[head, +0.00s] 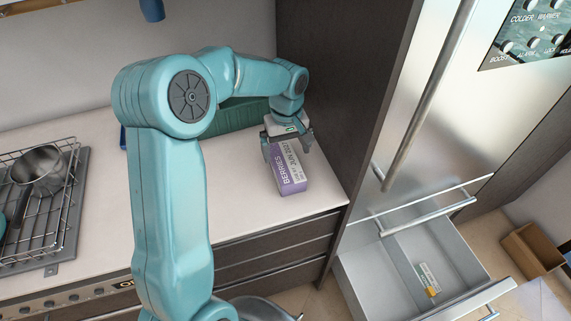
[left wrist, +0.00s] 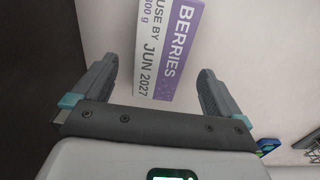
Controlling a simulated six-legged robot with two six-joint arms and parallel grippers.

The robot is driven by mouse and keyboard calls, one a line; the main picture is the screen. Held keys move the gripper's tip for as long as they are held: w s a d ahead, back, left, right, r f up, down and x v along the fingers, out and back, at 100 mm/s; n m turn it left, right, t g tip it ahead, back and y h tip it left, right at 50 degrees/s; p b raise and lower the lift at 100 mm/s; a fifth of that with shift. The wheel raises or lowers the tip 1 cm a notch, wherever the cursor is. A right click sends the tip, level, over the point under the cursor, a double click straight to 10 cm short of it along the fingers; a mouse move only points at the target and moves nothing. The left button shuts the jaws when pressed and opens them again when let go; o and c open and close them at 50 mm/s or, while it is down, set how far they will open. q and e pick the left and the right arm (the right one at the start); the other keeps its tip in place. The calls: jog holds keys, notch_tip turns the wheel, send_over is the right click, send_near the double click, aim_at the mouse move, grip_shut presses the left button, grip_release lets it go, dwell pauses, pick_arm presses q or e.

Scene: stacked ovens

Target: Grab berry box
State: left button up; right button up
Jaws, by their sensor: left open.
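The berry box (head: 288,172) is a white and purple carton lettered "BERRIES", lying on the white counter near its right end. My left gripper (head: 288,143) is directly above the box, pointing down. In the left wrist view the box (left wrist: 163,45) lies between the two spread fingers of my left gripper (left wrist: 158,80), with a gap on each side, wider on the left. The fingers are open and not pressed on the box. My right gripper is not seen in either view.
A dark cabinet panel (head: 330,80) stands right of the box. The steel fridge has an open lower drawer (head: 395,275) holding a small carton (head: 427,278). A pan (head: 40,165) sits on the stove at left. A green container (head: 240,117) stands behind the gripper.

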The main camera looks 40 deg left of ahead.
aim_at(285, 162)
pick_arm(q)
jog(key=shift+w+a+f, duration=0.1)
jog(key=shift+w+f, duration=0.05)
jog(key=shift+f, duration=1.05)
jog(key=f, duration=0.1)
jog(key=f+p, duration=0.1)
jog(key=f, duration=0.1)
jog(key=shift+s+a+f+p, duration=0.1)
jog(key=shift+s+f+p, duration=0.2)
jog(key=shift+f, duration=0.1)
jog(key=shift+w+f, duration=0.25)
jog(key=shift+f, duration=0.1)
jog(key=shift+s, duration=0.1)
jog(key=shift+r, duration=0.1)
jog(key=shift+c, duration=1.2)
jog(key=c, duration=0.9)
